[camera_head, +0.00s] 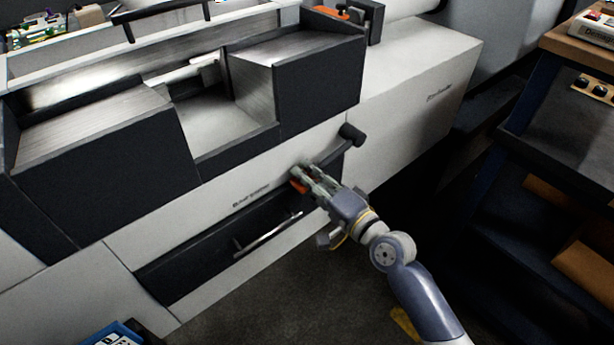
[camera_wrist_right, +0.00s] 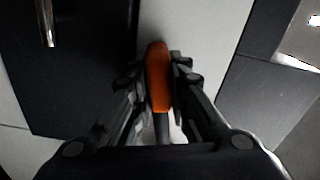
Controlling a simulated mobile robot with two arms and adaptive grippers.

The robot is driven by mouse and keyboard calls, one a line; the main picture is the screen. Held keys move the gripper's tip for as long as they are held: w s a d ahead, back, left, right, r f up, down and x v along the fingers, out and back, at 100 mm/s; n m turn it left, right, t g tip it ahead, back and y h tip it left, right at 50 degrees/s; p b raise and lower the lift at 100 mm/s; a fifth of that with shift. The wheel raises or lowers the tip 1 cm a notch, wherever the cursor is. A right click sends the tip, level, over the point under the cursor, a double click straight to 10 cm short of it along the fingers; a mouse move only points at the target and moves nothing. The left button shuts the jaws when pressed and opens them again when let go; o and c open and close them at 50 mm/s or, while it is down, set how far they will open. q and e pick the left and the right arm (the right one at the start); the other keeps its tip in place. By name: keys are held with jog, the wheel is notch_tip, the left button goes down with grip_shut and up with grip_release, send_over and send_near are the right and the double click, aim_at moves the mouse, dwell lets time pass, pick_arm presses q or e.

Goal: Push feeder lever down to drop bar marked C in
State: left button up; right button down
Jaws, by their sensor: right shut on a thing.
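The feeder lever is on the front of the pale machine. Its dark pivot (camera_head: 351,134) shows to the right, and a dark arm runs from it down-left to my right gripper (camera_head: 303,178). The lever's orange grip (camera_wrist_right: 158,78) lies between the two fingers in the right wrist view, and my right gripper is shut on it. A little of the orange also shows in the head view (camera_head: 297,186). A pale bar-like piece (camera_head: 187,74) lies in the machine's open recess; I cannot read any mark C on it. My left gripper is not in view.
A dark drawer front (camera_head: 200,250) with a metal handle (camera_head: 268,236) is just below and left of the gripper. Dark feeder housings (camera_head: 318,85) stand above. A blue box (camera_head: 120,334) is at the bottom left, and a dark workbench (camera_head: 550,130) at the right.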

jog(key=shift+d+f, duration=0.1)
jog(key=shift+f, duration=0.2)
jog(key=c, duration=1.5)
grip_release()
jog(key=shift+r, duration=0.1)
